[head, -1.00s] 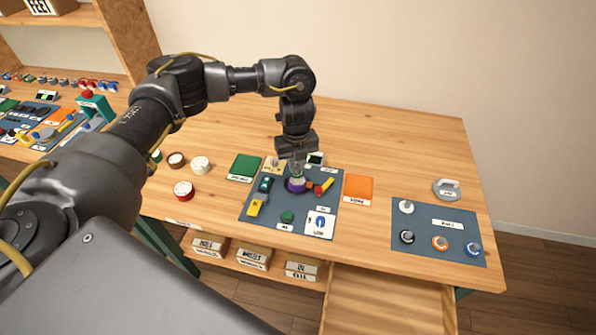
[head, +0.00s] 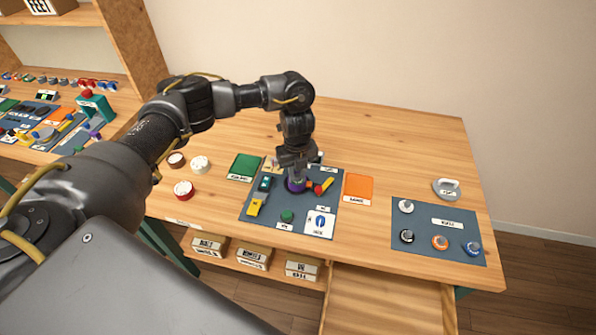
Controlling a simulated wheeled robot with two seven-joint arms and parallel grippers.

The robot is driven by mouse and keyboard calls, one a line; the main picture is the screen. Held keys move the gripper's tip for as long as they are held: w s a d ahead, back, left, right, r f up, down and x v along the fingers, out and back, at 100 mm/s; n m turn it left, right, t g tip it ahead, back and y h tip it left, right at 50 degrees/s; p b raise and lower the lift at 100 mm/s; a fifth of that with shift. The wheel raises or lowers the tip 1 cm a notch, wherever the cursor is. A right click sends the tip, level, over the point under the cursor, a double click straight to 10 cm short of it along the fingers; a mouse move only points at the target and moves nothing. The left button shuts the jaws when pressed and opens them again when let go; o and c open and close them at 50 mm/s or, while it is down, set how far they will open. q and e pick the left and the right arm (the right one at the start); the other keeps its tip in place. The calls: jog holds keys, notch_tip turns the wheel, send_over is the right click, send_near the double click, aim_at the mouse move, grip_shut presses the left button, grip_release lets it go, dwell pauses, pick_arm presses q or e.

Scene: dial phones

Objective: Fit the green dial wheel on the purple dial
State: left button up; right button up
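The purple dial (head: 296,185) stands on the dark grey panel mat (head: 325,192) in the middle of the table. My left gripper (head: 297,175) points down right at the top of the purple dial and partly covers it. The fingers are too small and dark to tell whether they are open or shut, or whether they hold anything. A green knob (head: 287,216) sits on the same mat, nearer the front. I cannot tell whether it is the green dial wheel. My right gripper is not in view.
Red and yellow handles (head: 323,187) stand just right of the gripper, a yellow block (head: 256,205) to its left. A second mat (head: 438,222) with several knobs is right. The table's back is clear.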

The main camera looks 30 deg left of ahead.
aim_at(297, 175)
pick_arm(q)
jog(key=shift+o, duration=1.4)
notch_tip(297, 175, up, 13)
jog(key=shift+f, duration=0.2)
